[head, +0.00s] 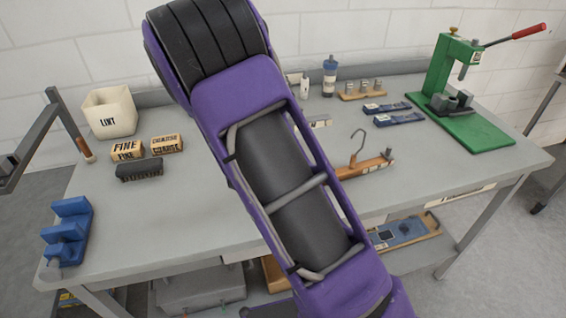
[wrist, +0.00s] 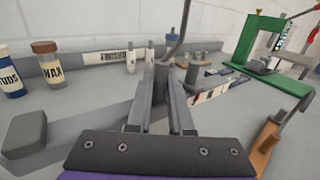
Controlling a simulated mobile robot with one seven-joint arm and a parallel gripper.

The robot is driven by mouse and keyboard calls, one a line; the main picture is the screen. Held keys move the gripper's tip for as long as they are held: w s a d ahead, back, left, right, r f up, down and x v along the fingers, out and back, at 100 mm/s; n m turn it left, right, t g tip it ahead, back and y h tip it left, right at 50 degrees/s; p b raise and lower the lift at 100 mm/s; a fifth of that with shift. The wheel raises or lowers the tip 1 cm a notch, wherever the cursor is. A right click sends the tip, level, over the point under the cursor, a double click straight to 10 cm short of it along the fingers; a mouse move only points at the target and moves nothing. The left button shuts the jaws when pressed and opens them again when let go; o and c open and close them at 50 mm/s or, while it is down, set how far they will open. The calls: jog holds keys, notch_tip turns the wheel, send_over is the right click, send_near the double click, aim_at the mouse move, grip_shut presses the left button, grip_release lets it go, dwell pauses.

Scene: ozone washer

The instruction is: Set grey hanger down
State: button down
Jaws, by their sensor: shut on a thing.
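The grey hanger (wrist: 182,32) shows in the wrist view as a thin grey hook rising from between my fingers. A grey bar with a pale label continues to the right of my fingers. My gripper (wrist: 160,98) is shut on the hanger, and its fingers hide part of the hanger's body. I cannot tell whether the hanger touches the table. In the head view my purple arm hides the gripper and the grey hanger.
In the wrist view a wax jar (wrist: 48,64) and grey block (wrist: 25,132) are left.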

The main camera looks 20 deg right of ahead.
jog(key=shift+w+f, duration=0.1)
jog(key=shift+w, duration=0.2)
notch_tip(320, 180, down, 10)
jog(key=shift+r+b, duration=0.1)
jog(key=shift+b, duration=0.35)
jog(key=shift+f, duration=0.2)
jog(key=c, duration=0.8)
grip_release()
